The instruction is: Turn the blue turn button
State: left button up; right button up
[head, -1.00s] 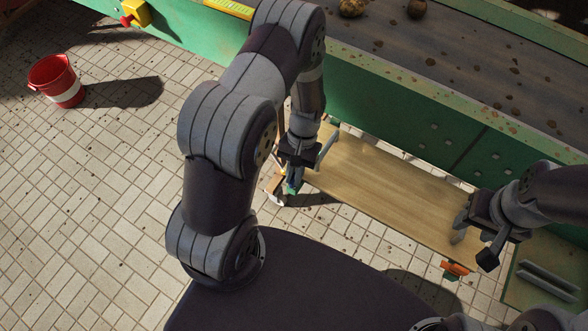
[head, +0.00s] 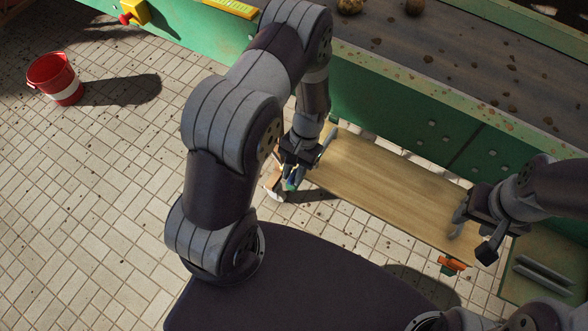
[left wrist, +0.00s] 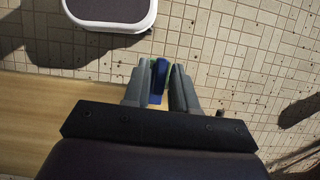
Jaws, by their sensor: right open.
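The blue turn button (left wrist: 158,80) shows in the left wrist view as a narrow upright blue piece with green around it. My left gripper (left wrist: 160,87) has its two grey fingers close on either side of it, with almost no gap left. In the head view my left gripper (head: 292,178) points down at the left end of a wooden board, with blue and green bits between its fingers; the arm hides part of this. My right gripper (head: 472,232) is open and empty over the right end of the board.
The wooden board (head: 390,190) lies along the green machine side (head: 400,115) with its dark belt (head: 450,60). An orange part (head: 452,263) is by the board's right end. A red bucket (head: 52,75) stands on the tiled floor, far left.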

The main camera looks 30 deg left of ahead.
pick_arm(q)
jog(key=shift+o, duration=0.2)
jog(key=shift+w, duration=0.1)
jog(key=v, duration=1.2)
jog(key=shift+r, duration=0.3)
jog(key=shift+w, duration=0.15)
jog(key=s+r+t+p, duration=0.3)
jog(key=s+r, duration=0.1)
jog(key=r, duration=0.3)
jog(key=s+d+r+t+p, duration=0.1)
jog(key=s+r+t+p, duration=0.2)
jog(key=r, duration=0.5)
jog(key=shift+s+r+n, duration=0.25)
jog(key=shift+s+n, duration=0.15)
jog(key=shift+s, duration=0.1)
jog(key=shift+s+d, duration=0.1)
jog(key=shift+s, duration=0.1)
jog(key=shift+w, duration=0.15)
